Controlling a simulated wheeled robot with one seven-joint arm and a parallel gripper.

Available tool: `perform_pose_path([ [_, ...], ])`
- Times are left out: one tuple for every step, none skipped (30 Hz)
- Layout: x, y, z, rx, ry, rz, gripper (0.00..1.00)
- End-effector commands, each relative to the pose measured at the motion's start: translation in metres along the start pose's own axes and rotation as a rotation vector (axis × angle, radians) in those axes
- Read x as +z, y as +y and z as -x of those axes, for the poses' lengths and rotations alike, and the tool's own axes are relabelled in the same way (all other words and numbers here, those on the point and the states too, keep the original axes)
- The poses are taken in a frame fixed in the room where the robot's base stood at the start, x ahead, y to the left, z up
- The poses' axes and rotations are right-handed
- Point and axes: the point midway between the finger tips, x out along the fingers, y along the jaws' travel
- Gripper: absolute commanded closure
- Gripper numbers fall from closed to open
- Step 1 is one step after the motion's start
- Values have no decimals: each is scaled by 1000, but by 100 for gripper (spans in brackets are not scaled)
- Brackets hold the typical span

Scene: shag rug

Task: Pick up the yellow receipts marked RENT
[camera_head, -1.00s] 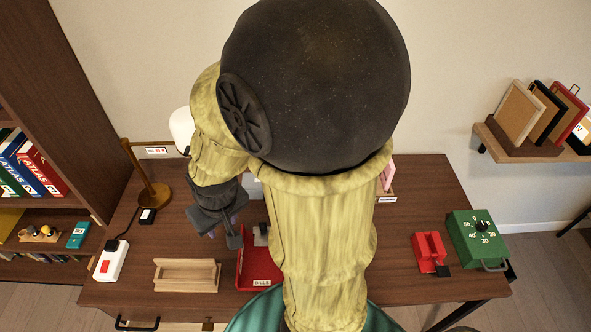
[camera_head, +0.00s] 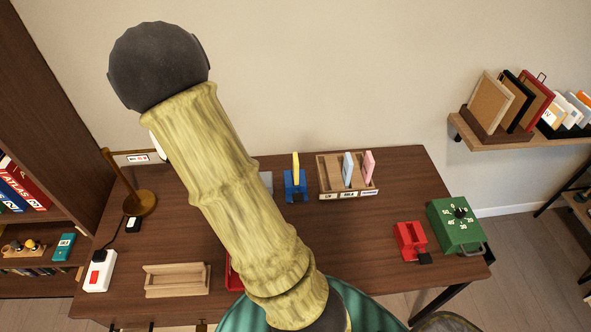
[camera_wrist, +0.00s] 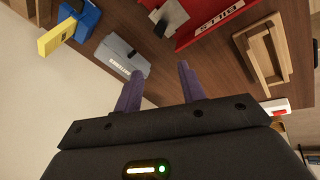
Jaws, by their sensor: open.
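A yellow slip (camera_head: 296,165) stands upright in a blue holder (camera_head: 295,187) near the back middle of the desk. The yellow slip (camera_wrist: 57,38) and the blue holder (camera_wrist: 84,22) also show at the upper left of the wrist view. No RENT marking is readable on the slip. My gripper (camera_wrist: 160,85) is open, with nothing between its dark purple fingers. It is apart from the yellow slip, which lies to its upper left in the wrist view. In the head view my arm hides the gripper.
A wooden sorter (camera_head: 331,181) with blue and pink slips stands right of the blue holder. A grey object (camera_wrist: 122,55) and a red BILLS tray (camera_wrist: 205,30) lie near my gripper. A green timer (camera_head: 457,225) and a red device (camera_head: 408,240) stand at the right.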

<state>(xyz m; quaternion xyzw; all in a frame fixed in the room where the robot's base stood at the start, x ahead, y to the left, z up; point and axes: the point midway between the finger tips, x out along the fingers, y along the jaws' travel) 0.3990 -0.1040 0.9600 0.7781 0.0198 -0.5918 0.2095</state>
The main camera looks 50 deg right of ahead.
Motion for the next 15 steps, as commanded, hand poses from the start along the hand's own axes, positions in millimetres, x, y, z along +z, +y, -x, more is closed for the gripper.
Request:
perform_pose_path([
  [9, 9, -11, 34, -19, 51, 60],
  [13, 15, -17, 57, -24, 84, 60],
  [19, 23, -25, 88, -32, 131, 60],
  [23, 28, -30, 111, -40, 168, 60],
  [28, 34, -35, 135, -47, 207, 60],
  [34, 42, -41, 167, -58, 259, 60],
  [39, 48, -45, 191, -68, 300, 60],
  [44, 54, -49, 215, -78, 342, 60],
  [50, 63, -53, 248, -94, 401, 60],
  [56, 68, -56, 271, -106, 446, 60],
  [60, 75, -59, 295, -118, 493, 60],
  [67, 83, -61, 327, -136, 556, 60],
  [71, 89, -63, 350, -149, 606, 60],
  [76, 95, -64, 373, -163, 657, 60],
  [81, 102, -65, 403, -183, 728, 60],
])
